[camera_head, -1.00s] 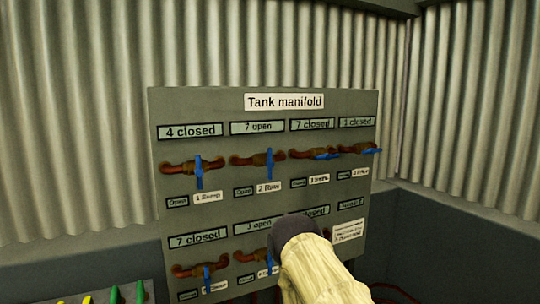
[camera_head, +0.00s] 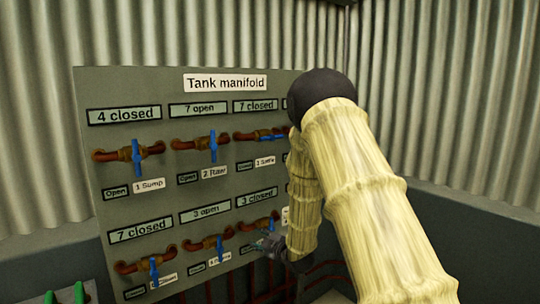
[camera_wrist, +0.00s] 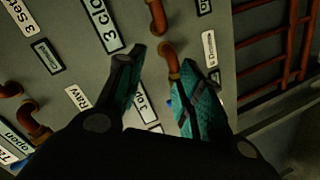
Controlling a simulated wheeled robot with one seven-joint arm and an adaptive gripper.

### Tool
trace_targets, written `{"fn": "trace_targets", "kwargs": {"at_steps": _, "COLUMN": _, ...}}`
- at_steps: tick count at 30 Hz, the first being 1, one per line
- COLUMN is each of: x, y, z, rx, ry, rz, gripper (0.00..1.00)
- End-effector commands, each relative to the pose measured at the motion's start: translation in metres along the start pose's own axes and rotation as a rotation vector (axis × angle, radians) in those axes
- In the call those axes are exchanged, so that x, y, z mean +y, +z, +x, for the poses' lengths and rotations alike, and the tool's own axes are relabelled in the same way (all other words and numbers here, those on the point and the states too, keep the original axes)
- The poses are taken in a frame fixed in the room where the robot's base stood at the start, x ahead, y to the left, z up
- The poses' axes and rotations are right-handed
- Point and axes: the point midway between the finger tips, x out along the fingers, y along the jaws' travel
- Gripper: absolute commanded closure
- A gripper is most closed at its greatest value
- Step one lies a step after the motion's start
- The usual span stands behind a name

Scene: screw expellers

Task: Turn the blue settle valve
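The settle valve's blue handle (camera_head: 272,136) is third from left in the upper row, under a "7 closed" plate (camera_head: 255,105). The handle lies nearly level along its red-brown pipe. Its "3 Settle" label (camera_head: 264,161) is below it and also partly shows in the wrist view (camera_wrist: 24,18). My gripper (camera_head: 268,243) is low, in front of the lower row's third valve, apart from the settle handle. In the wrist view my gripper (camera_wrist: 160,60) has its teal fingers spread, with panel and pipe seen between them. Whether it touches anything is unclear.
The grey tank manifold panel (camera_head: 90,90) carries several other blue-handled valves, including the sump valve (camera_head: 137,156) and raw valve (camera_head: 212,147). My arm hides the panel's right part. Red pipes (camera_head: 265,297) run below it. Green handles (camera_head: 78,292) show at lower left.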

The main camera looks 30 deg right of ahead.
Motion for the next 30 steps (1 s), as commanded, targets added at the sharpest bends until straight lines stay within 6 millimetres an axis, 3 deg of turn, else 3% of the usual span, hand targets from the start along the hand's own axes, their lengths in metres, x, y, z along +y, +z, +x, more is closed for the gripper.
{"fn": "trace_targets", "kwargs": {"at_steps": 1, "x": 0.044, "y": -0.007, "z": 0.003, "rx": 0.042, "ry": 0.063, "rz": -0.062, "gripper": 0.64}}
{"fn": "trace_targets", "kwargs": {"at_steps": 6, "x": 0.171, "y": -0.034, "z": -0.006, "rx": 0.149, "ry": 0.246, "rz": -0.29, "gripper": 0.64}}
{"fn": "trace_targets", "kwargs": {"at_steps": 9, "x": 0.231, "y": -0.046, "z": -0.02, "rx": 0.189, "ry": 0.337, "rz": -0.405, "gripper": 0.64}}
{"fn": "trace_targets", "kwargs": {"at_steps": 12, "x": 0.274, "y": -0.054, "z": -0.034, "rx": 0.213, "ry": 0.406, "rz": -0.493, "gripper": 0.64}}
{"fn": "trace_targets", "kwargs": {"at_steps": 15, "x": 0.301, "y": -0.059, "z": -0.044, "rx": 0.225, "ry": 0.45, "rz": -0.551, "gripper": 0.64}}
{"fn": "trace_targets", "kwargs": {"at_steps": 20, "x": 0.319, "y": -0.064, "z": -0.049, "rx": 0.233, "ry": 0.478, "rz": -0.587, "gripper": 0.64}}
{"fn": "trace_targets", "kwargs": {"at_steps": 30, "x": 0.335, "y": -0.08, "z": -0.011, "rx": 0.234, "ry": 0.477, "rz": -0.587, "gripper": 0.64}}
